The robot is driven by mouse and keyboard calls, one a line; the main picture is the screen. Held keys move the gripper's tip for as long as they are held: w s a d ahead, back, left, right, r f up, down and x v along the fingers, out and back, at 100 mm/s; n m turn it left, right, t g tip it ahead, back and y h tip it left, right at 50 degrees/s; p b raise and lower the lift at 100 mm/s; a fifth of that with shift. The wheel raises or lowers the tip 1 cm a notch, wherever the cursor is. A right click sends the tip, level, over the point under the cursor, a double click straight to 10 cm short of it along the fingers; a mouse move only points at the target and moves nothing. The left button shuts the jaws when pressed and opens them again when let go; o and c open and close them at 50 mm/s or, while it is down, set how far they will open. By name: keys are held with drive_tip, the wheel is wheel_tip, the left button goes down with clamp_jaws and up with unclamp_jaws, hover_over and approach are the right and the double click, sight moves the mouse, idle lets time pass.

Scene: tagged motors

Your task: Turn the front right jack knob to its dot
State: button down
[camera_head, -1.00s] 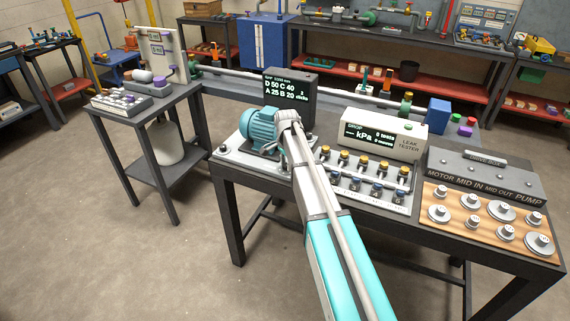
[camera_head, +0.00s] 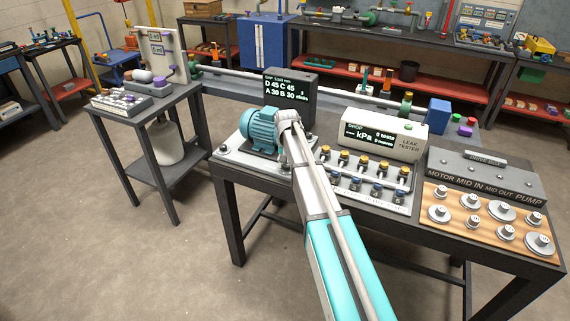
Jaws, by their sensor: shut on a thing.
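The teal motor (camera_head: 262,130) sits on a light base plate (camera_head: 236,158) at the left of the bench. A dark jack knob (camera_head: 222,149) shows at the plate's front left corner. My gripper (camera_head: 289,118) is at the motor's right side, over the plate's right part. My own arm hides the fingertips and the front right jack knob with its dot. The gripper is shut, by its place on that knob. The gap display (camera_head: 290,88) behind the motor seems to read D 45, C 45, A 30, B 30.
A leak tester (camera_head: 383,134) and a rack of valves (camera_head: 365,180) stand right of my arm. A board of round weights (camera_head: 488,220) lies at the bench's right end. A side table (camera_head: 150,105) stands left; the floor in front is clear.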

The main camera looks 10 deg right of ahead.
drive_tip(key=n, duration=0.5)
drive_tip(key=shift+w+n, duration=0.25)
drive_tip(key=shift+n, duration=0.05)
drive_tip(key=n, duration=0.5)
drive_tip(key=shift+n, duration=0.4)
drive_tip(key=shift+c, duration=1.5)
unclamp_jaws()
drive_tip(key=shift+s, duration=0.1)
